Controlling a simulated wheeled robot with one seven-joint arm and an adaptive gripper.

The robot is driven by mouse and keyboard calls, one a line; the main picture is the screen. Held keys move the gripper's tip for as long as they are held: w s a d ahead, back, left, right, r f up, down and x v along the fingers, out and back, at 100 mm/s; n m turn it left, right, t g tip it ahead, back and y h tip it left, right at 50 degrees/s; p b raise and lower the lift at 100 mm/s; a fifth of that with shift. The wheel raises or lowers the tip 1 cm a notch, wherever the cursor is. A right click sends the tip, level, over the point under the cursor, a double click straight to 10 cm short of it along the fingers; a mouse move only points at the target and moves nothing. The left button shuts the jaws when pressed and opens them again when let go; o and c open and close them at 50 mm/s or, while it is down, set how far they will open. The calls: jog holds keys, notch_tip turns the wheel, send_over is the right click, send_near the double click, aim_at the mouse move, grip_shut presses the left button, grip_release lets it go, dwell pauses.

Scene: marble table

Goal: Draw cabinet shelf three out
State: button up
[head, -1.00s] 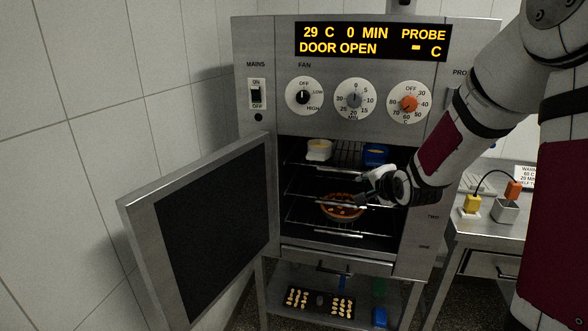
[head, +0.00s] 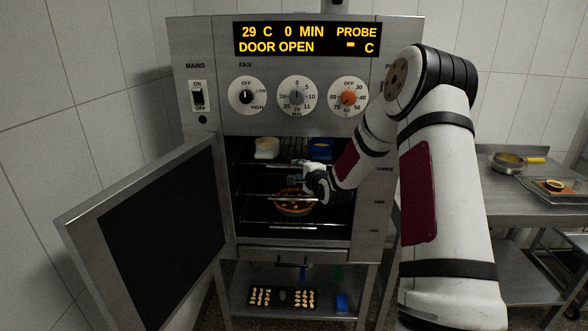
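The cabinet (head: 345,190) stands open, with its door (head: 150,235) swung out to the left. Its right side carries the labels THREE, TWO and ONE from top to bottom. The top wire shelf (head: 286,157), level with THREE, holds a white cup (head: 266,148) and a blue container (head: 320,149). It appears to be inside the cabinet. My gripper (head: 299,179) is at the opening, just below the top shelf's front and above the pie. Its fingers are small and dark against the interior, so I cannot tell their opening or any contact.
A pie in a brown dish (head: 295,204) sits lower in the cabinet, near the middle shelf's bar. A dark tray of pale pieces (head: 283,297) lies on the stand below. A steel table (head: 500,200) with a pot (head: 508,161) stands at the right.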

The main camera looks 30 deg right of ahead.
aim_at(296, 167)
jog(key=shift+x, duration=2.6)
grip_shut()
